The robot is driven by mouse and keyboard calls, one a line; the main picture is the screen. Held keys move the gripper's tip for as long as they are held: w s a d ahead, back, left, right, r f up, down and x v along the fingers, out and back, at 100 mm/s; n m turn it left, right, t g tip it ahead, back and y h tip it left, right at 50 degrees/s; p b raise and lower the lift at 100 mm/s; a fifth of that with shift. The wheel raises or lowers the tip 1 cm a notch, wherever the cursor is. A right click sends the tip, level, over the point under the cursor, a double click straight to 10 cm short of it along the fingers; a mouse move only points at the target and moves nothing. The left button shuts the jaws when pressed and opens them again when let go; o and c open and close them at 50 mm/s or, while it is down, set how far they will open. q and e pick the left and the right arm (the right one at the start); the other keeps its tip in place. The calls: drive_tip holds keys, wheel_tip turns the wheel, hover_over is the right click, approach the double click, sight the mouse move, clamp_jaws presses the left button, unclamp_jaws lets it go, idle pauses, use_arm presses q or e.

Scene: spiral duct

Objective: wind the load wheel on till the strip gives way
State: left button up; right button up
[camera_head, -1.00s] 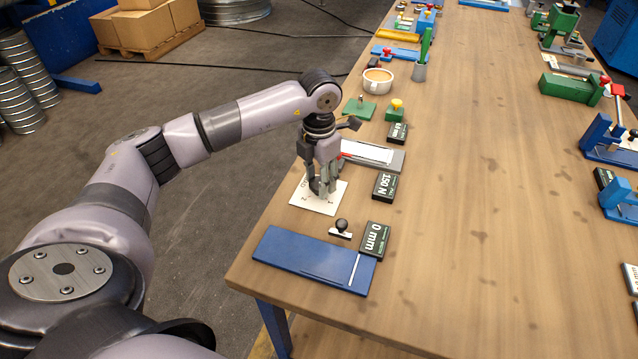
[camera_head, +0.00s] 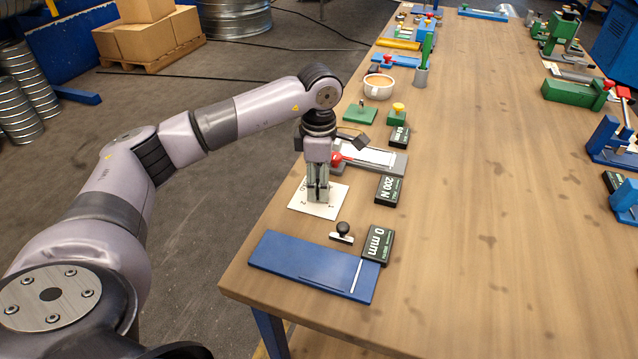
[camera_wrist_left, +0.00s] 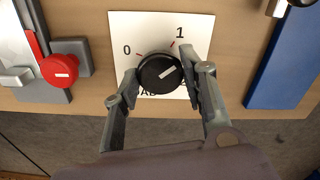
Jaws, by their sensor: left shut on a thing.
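The load wheel is a black round knob (camera_wrist_left: 160,74) on a white plate (camera_wrist_left: 122,50) marked 0 and 1; its white line points up and right, roughly towards the 1. My left gripper (camera_head: 317,196) points straight down over the plate, its fingers shut on the wheel's two sides; it fills the lower middle of the left wrist view (camera_wrist_left: 160,80). The gripper hides the wheel in the head view. A pale strip (camera_head: 370,156) lies in a grey fixture beyond and looks whole. A display (camera_head: 389,189) reads 200 N. My right gripper is out of view.
A red knob (camera_wrist_left: 60,70) stands beside the grey fixture, close to my gripper. A small black-knobbed handle (camera_head: 343,230), a blue plate (camera_head: 300,260) and a 0 mm display (camera_head: 378,243) lie nearer. The middle of the wooden table is clear.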

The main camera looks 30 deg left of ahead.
use_arm(q)
drive_tip(key=shift+m, duration=0.4)
drive_tip(key=o, duration=1.2)
drive_tip(key=shift+c, duration=0.2)
wheel_tip(320, 180, up, 12)
idle(0.3)
